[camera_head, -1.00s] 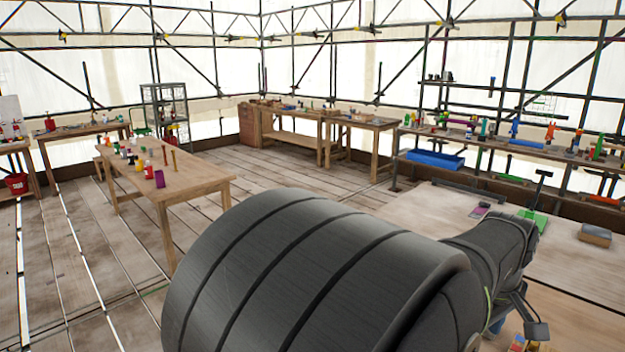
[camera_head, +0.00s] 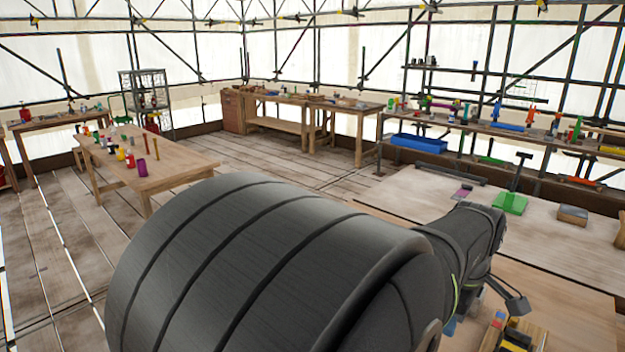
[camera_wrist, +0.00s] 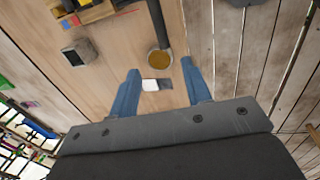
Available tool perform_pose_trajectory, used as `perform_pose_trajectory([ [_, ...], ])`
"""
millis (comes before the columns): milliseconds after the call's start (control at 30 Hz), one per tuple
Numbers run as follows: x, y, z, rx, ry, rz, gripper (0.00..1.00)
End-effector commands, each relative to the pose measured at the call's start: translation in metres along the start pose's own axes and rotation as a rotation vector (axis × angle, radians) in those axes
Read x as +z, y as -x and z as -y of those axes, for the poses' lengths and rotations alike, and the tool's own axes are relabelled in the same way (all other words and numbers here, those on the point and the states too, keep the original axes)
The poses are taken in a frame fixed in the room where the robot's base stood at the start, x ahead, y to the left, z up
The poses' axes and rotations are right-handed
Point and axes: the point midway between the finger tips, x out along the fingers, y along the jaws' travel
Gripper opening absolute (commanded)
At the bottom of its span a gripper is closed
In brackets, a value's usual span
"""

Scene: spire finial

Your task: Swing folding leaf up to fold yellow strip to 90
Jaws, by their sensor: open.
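In the wrist view my gripper (camera_wrist: 160,66) is open, with its two blue fingers apart and nothing held between them. Beyond the fingertips is a dark bar (camera_wrist: 156,22) ending at a round ochre piece (camera_wrist: 160,63). A small white and dark piece (camera_wrist: 156,85) lies on the wooden top between the fingers. In the head view a green base with a black T-shaped handle (camera_head: 511,202) stands on the pale bench. I cannot tell which part is the folding leaf, and I cannot pick out the yellow strip. My dark arm hides much of the near bench.
A wooden block with yellow, black and red parts (camera_head: 515,335) is at the lower right. A brown block (camera_head: 573,214) and a purple item (camera_head: 462,193) lie on the pale bench (camera_head: 410,190). A dark grey block (camera_wrist: 78,52) sits left in the wrist view.

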Motion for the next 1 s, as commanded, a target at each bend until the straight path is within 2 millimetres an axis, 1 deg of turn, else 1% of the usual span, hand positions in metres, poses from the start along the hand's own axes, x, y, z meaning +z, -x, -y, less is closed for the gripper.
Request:
perform_pose_trajectory([
  [167, 0.000, 0.000, -0.004, -0.018, 0.000, 0.000, 0.44],
  [267, -0.001, -0.002, -0.016, -0.071, 0.001, 0.000, 0.44],
  [500, -0.004, -0.010, -0.055, -0.270, 0.005, 0.001, 0.44],
  [633, -0.006, -0.014, -0.068, -0.349, 0.008, 0.001, 0.44],
  [733, -0.006, -0.015, -0.073, -0.382, 0.008, 0.001, 0.44],
  [867, -0.007, -0.020, -0.072, -0.396, 0.009, 0.001, 0.44],
  [967, -0.006, -0.031, -0.068, -0.396, 0.009, 0.001, 0.44],
  [1000, -0.006, -0.038, -0.065, -0.397, 0.009, 0.001, 0.44],
])
